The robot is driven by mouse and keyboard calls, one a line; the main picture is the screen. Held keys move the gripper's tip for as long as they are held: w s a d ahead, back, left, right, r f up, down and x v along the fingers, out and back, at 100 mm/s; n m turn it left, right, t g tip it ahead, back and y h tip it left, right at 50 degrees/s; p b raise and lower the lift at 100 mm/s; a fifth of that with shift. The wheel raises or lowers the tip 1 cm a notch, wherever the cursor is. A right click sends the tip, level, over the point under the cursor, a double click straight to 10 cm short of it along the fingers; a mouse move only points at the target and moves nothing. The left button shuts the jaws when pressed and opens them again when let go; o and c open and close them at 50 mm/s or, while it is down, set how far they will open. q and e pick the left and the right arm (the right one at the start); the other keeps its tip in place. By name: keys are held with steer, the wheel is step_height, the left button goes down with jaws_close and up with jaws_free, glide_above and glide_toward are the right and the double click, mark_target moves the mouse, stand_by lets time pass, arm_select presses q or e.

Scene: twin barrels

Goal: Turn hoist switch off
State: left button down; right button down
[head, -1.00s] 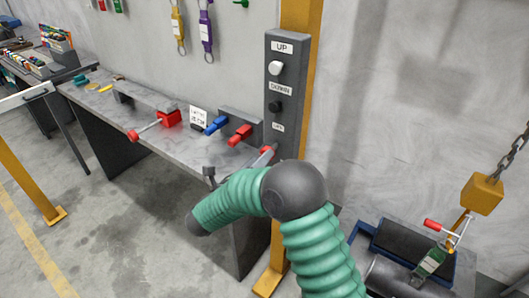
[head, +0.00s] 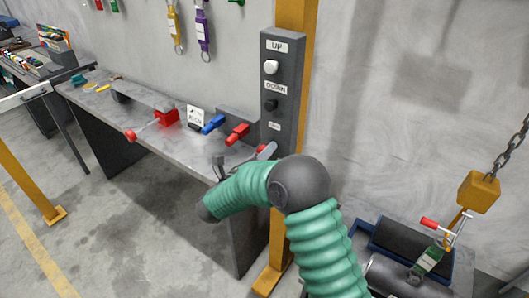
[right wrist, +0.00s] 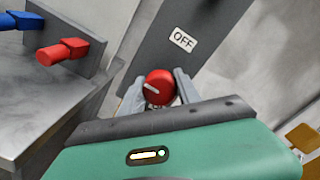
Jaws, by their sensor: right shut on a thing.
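The hoist control panel (head: 283,95) is a tall grey box on a yellow post, with UP, DOWN and OFF labels and a white and a black button. The red hoist switch (right wrist: 160,86) is a round knob with a white mark, below the OFF label (right wrist: 183,39) in the right wrist view. My right gripper (right wrist: 157,92) has a finger on each side of the knob and is shut on it. In the head view the gripper (head: 262,152) is at the panel's lower end, and the knob is mostly hidden. My left gripper is not in view.
A grey workbench (head: 190,143) stands left of the panel, with red (head: 237,133) and blue (head: 214,124) handles on a bracket near its right end. A yellow hook block (head: 478,192) hangs on a chain at the right, above a blue frame (head: 375,232).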

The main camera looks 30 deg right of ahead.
steer(key=shift+f+n, duration=0.1)
steer(key=shift+n, duration=0.2)
steer(key=n, duration=0.3)
steer(key=n+p, duration=0.1)
steer(key=n, duration=0.3)
steer(key=shift+n+p, duration=0.35)
steer(key=shift+n, duration=0.05)
steer(key=n+p, duration=0.2)
steer(key=n, duration=0.2)
steer(key=shift+d+g, duration=0.1)
steer(key=shift+g, duration=0.3)
steer(key=n+p, duration=0.3)
steer(key=n, duration=0.2)
steer(key=c, duration=1.3)
jaws_free()
steer(key=o, duration=0.4)
steer(key=shift+d, duration=0.1)
steer(key=shift+o, duration=0.2)
steer(key=shift+w+d, duration=0.1)
